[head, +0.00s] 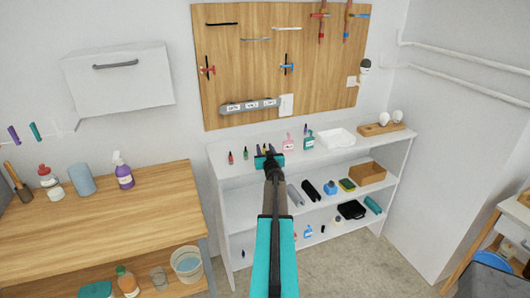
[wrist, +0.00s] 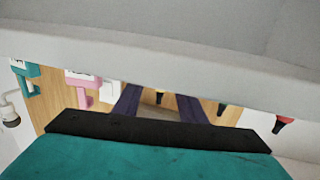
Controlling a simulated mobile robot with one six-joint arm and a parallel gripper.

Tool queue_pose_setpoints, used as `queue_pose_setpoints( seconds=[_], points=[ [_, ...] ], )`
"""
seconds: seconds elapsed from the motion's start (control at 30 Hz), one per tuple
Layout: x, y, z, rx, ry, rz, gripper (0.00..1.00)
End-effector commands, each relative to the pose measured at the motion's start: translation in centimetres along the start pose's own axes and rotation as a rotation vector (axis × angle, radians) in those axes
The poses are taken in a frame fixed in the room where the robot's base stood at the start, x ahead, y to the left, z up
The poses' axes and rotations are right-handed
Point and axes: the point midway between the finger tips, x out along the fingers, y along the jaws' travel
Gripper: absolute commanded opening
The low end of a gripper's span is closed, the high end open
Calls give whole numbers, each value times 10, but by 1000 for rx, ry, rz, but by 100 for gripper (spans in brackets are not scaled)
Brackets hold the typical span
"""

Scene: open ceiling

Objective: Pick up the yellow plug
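My gripper (head: 268,150) is teal and black and reaches to the front of the white shelf unit's top. In the wrist view, its two dark purple fingers (wrist: 159,104) stand apart. A small item with a dull yellow part (wrist: 160,97) shows in the gap between them. I cannot tell whether it is the yellow plug or how far away it is. In the head view, the gripper covers this part of the shelf, and no yellow plug shows clearly.
The white shelf unit (head: 226,172) fills the middle; its pale edge (wrist: 200,62) crosses the wrist view. A wooden workbench (head: 100,220) stands left.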

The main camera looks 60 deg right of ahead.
Motion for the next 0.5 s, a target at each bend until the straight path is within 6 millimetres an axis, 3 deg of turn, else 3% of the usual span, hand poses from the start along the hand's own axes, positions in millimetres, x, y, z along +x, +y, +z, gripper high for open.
queue_pose_setpoints(
  seconds=[0.27, 0.5],
  points=[
    [0, 0, 0, 0, 0, -1, 37],
    [0, -1, 0, 0, 0, -1, 0]
  ],
)
